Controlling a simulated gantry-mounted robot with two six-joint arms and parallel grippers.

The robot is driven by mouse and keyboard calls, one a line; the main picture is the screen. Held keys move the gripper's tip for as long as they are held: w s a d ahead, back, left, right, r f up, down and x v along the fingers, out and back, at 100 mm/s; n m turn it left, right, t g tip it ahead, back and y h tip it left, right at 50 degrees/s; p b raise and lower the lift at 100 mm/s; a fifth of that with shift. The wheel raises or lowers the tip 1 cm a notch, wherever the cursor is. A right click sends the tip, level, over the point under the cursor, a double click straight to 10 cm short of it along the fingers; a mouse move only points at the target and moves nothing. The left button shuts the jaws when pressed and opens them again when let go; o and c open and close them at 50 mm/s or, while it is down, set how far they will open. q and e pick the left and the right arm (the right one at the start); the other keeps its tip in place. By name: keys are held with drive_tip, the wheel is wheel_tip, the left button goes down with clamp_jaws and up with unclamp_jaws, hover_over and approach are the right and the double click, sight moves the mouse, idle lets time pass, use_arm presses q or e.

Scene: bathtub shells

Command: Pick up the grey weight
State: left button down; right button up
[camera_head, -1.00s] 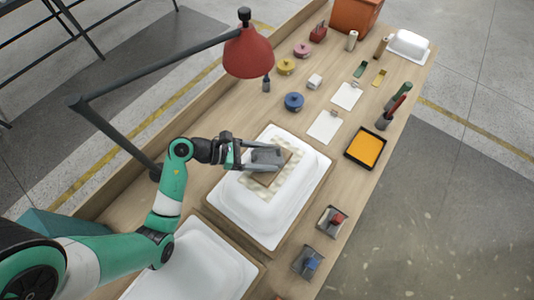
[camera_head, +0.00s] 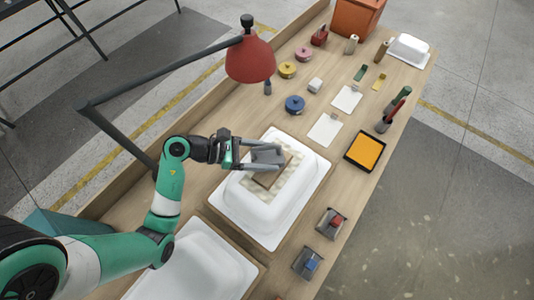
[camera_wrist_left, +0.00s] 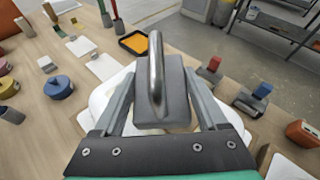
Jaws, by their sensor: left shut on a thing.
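The grey weight (camera_head: 266,156) is a block with a metal loop handle; the handle shows clearly in the left wrist view (camera_wrist_left: 156,75). My left gripper (camera_head: 277,157) is shut on the weight, with one finger along each side of it. They are over a brown board (camera_head: 268,181) and a pale checked sheet (camera_head: 287,190) on the white upturned bathtub shell (camera_head: 250,206). I cannot tell whether the weight's underside touches the board. My right gripper is not in view.
A red lamp (camera_head: 250,60) with a dark arm reaches over the table behind my left arm. A second white shell (camera_head: 195,262) lies in front. A yellow-orange tray (camera_head: 365,150), coloured tape rolls and small clamps stand at the right and back.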

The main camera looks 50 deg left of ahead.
use_arm(q)
drive_tip(key=s+d+r+p, duration=0.5)
drive_tip(key=s+d+r, duration=0.3)
drive_tip(key=s+r, duration=0.1)
drive_tip(key=shift+s+d+p, duration=0.2)
drive_tip(key=shift+s+p, duration=0.15)
drive_tip(key=shift+s, duration=0.3)
